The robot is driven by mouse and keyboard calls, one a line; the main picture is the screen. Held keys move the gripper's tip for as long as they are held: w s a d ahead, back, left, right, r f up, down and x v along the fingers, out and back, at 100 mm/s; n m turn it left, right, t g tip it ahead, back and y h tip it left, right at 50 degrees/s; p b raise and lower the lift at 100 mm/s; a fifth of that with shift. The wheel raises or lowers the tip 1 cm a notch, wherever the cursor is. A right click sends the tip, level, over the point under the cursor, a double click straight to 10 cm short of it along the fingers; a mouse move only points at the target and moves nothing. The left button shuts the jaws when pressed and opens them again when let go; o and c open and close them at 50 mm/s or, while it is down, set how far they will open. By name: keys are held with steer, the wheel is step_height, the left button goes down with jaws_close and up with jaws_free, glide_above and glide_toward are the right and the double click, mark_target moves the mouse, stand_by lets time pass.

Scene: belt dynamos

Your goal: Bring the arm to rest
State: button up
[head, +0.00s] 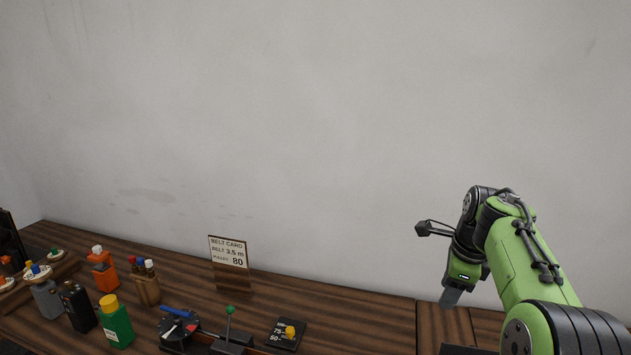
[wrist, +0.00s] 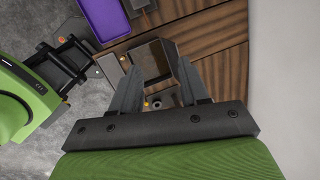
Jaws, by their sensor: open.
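My green arm (head: 530,260) is raised at the right of the head view, bent, with its wrist over the right part of the wooden bench. My gripper (head: 450,298) points downward and appears empty. In the wrist view the two grey fingers of my gripper (wrist: 159,65) stand apart with a gap between them. Below that gap lies a dark, box-like thing (wrist: 151,60), which I cannot identify. I cannot tell the gripper's exact height above the bench.
The bench (head: 375,310) holds a belt card (head: 229,252) reading 3.5 m and 80, a dark dial device (head: 180,328), a green-knobbed lever (head: 230,325) and several coloured containers at left. A purple tray (wrist: 103,28) shows in the wrist view. A plain wall (head: 330,120) stands behind.

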steer(key=s+a+r+n+t+h+b, duration=0.1)
steer(key=s+a+n, duration=0.3)
steer(key=s+n, duration=0.3)
steer(key=s+a+n+t+b, duration=0.1)
steer(key=s+a+n+b, duration=0.1)
steer(key=s+a+n, duration=0.5)
steer(key=s+f+n+b, duration=0.1)
steer(key=s+f+n, duration=0.3)
steer(key=s, duration=0.4)
steer(key=s+f+n+t, duration=0.1)
steer(key=s+f+n, duration=0.3)
steer(key=s, duration=0.5)
steer(key=shift+a+f+n+y+b, duration=0.3)
steer(key=shift+a+f+n+b, duration=0.1)
steer(key=shift+n, duration=0.1)
steer(key=shift+s, duration=0.15)
